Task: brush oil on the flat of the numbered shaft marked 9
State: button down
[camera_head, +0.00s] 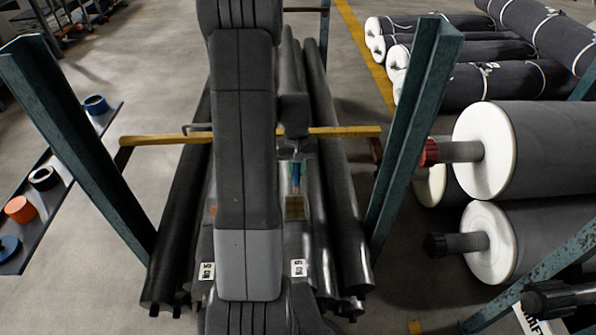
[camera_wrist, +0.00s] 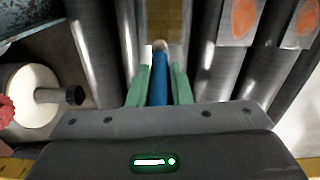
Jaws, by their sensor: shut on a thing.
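My gripper (camera_wrist: 160,85) is shut on the blue handle of a brush (camera_wrist: 159,82), held between its green fingers. In the head view the brush (camera_head: 295,178) points down at a brownish flat patch (camera_head: 295,208) on a dark shaft. That patch also shows in the wrist view (camera_wrist: 163,22), beyond the brush's tip. Whether the tip touches it I cannot tell. A white tag (camera_head: 298,268) nearer me on that shaft seems to read 9, in small print. Another tagged shaft (camera_head: 207,271) lies to the left, partly hidden by my arm.
Other dark shafts lie close on both sides. Orange patches (camera_wrist: 238,18) show on neighbouring ones. A yellow bar (camera_head: 345,131) crosses the rack between teal posts (camera_head: 410,120). Big grey rolls (camera_head: 540,150) are stacked at right. A shelf with tape rolls (camera_head: 20,209) stands left.

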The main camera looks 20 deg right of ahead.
jog(key=shift+r+p, duration=1.75)
jog(key=shift+r, duration=0.95)
